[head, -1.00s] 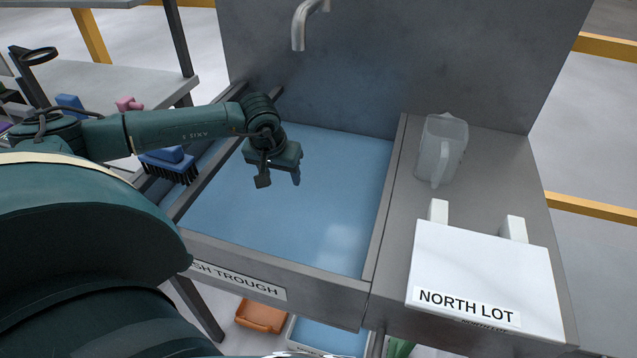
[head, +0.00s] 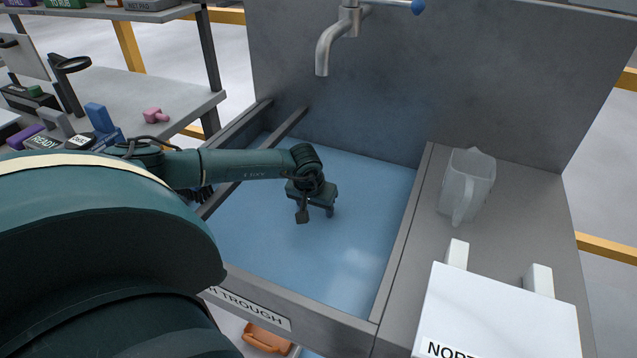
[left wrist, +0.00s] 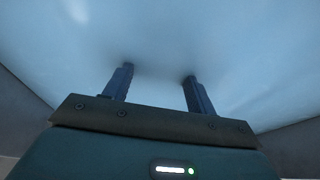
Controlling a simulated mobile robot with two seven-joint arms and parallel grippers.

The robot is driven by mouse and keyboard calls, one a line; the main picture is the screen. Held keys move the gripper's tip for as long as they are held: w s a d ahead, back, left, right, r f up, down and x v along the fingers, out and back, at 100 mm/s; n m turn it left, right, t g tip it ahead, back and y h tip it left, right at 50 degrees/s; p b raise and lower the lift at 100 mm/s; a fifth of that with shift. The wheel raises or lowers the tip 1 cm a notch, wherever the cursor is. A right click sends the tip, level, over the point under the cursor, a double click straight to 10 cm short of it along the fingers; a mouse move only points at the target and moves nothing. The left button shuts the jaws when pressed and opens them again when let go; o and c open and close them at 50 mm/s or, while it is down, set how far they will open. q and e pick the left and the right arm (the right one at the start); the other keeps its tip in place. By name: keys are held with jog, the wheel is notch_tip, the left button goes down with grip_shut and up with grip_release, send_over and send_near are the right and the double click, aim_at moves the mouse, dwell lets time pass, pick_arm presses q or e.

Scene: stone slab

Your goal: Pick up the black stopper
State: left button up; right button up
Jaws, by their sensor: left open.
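I cannot make out the black stopper in either view. My left gripper (head: 316,216) points down into the wash trough (head: 395,262), over or in its pale blue water. In the left wrist view, the two fingers of the left gripper (left wrist: 158,73) are spread apart. Only pale blue shows between them, with no object to be seen there. Whether the fingertips touch the water or the trough floor is hard to tell. My left arm hides part of the trough's left side. My right gripper is not in view.
A metal tap (head: 326,52) hangs over the trough's back. A clear jug (head: 466,190) and a white board marked NORTH LOT (head: 505,312) stand on the right ledge. A rail (head: 258,160) crosses the trough's left part. A shelf with small items (head: 156,115) stands at left.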

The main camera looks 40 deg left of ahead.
aim_at(318, 214)
pick_arm(q)
jog(key=x, duration=0.3)
jog(key=shift+w+f, duration=0.15)
jog(key=shift+f, duration=0.05)
jog(key=c, duration=1.1)
notch_tip(318, 214, up, 10)
jog(key=shift+r, duration=0.1)
